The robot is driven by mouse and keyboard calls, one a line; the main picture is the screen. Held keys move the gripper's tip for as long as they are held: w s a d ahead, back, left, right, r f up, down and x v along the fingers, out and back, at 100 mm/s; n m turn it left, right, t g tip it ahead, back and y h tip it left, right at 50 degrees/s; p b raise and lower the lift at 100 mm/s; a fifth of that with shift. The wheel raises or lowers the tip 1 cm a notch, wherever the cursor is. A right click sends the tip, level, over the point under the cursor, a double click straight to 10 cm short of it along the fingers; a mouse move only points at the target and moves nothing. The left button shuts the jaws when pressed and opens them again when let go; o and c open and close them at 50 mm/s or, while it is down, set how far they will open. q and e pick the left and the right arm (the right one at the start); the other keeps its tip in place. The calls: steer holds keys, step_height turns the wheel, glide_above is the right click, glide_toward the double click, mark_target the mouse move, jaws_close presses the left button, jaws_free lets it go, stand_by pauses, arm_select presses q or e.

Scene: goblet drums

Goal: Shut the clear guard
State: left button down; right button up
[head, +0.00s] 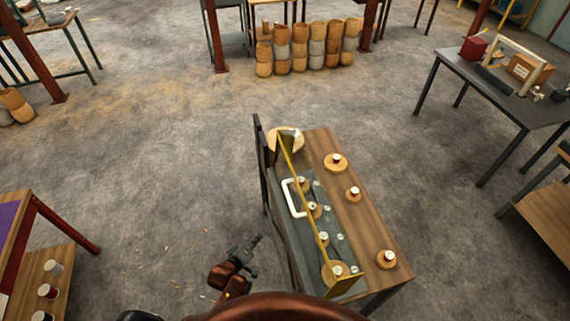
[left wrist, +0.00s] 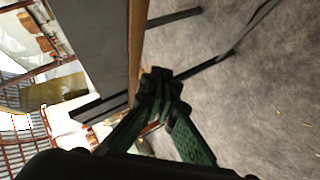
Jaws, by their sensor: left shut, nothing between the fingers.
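The clear guard (head: 312,232) is a see-through panel with a yellow edge, on the wood-topped bench in the middle of the head view. A white U-shaped handle (head: 287,197) is on its left side. How far the guard stands open is hard to tell. My left gripper (head: 252,245) is left of the bench's near part, apart from the handle, over the floor in the picture. In the left wrist view its dark green fingers (left wrist: 160,88) are shut with nothing between them. My right gripper is not in view.
Round wooden discs with small white-topped pieces, such as one disc (head: 335,162), lie on the bench (head: 365,205). A dark upright frame (head: 262,160) lines its left side. A purple-topped table (head: 12,225) stands at left.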

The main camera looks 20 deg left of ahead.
arm_select(q)
steer(key=w+d+r+n+t+p, duration=0.1)
steer(key=w+r+n+t+p, duration=0.15)
steer(key=r, duration=1.65)
steer(key=n+t+h+p, duration=0.1)
steer(key=n+t+h, duration=0.1)
glide_toward(291, 164)
steer(key=s+a, duration=0.4)
steer(key=s, duration=0.2)
steer(key=x, duration=0.4)
steer(key=d+p+x, duration=0.1)
steer(key=x, duration=0.7)
steer(key=shift+s+d+r+p, duration=0.1)
steer(key=shift+d+r+p, duration=0.15)
steer(key=shift+d+p, duration=0.15)
steer(key=shift+w+d+f, duration=0.1)
steer(key=shift+w+d, duration=0.15)
steer(key=shift+d, duration=0.1)
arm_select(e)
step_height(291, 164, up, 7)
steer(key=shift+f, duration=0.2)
arm_select(q)
steer(key=shift+d, duration=0.1)
